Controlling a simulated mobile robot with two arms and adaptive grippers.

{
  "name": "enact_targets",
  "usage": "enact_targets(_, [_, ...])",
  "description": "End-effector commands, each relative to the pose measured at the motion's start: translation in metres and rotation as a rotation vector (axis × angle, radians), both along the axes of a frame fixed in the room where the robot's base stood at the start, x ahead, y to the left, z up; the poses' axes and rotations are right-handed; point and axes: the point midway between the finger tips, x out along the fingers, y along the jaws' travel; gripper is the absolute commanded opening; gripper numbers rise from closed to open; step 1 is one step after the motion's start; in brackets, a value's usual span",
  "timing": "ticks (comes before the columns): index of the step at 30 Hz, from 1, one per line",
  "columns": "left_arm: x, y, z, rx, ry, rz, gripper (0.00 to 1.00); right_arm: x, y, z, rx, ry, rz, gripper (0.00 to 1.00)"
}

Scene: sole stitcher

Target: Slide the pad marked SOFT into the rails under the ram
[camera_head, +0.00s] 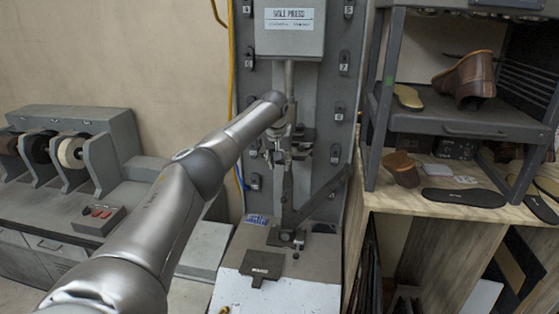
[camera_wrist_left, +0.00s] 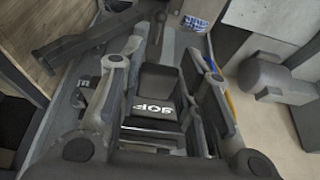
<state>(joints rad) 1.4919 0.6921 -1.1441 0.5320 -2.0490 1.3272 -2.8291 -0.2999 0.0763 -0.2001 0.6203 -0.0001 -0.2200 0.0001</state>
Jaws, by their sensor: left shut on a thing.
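A dark pad (camera_wrist_left: 155,85) with white lettering sits between the fingers of my left gripper (camera_wrist_left: 157,68) in the left wrist view. The letters that show look like part of SOFT, and the rest is hidden. My left gripper (camera_head: 285,150) is shut on this pad, in front of the grey press column in the head view. The press head (camera_head: 289,35) with its ram (camera_head: 290,80) is above the gripper. The rails cannot be made out clearly. My right gripper is not in view.
Another dark pad (camera_head: 262,268) with a small unclear label lies on the press's front bench. A grinder with wheels (camera_head: 70,150) stands at the left. A shelf (camera_head: 470,122) with shoes and soles is at the right. A slanted dark bar (camera_head: 322,198) crosses the lower column.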

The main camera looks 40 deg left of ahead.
Motion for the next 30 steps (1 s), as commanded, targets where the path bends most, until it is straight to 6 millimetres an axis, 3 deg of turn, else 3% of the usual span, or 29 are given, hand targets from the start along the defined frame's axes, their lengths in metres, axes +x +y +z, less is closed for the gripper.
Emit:
enact_targets(13, [0.011,0.004,0.003,-0.001,-0.007,0.0,0.0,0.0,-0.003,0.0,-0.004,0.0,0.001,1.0])
enact_targets(30, [0.012,0.006,0.003,0.001,-0.006,-0.001,0.0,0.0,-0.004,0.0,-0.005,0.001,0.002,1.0])
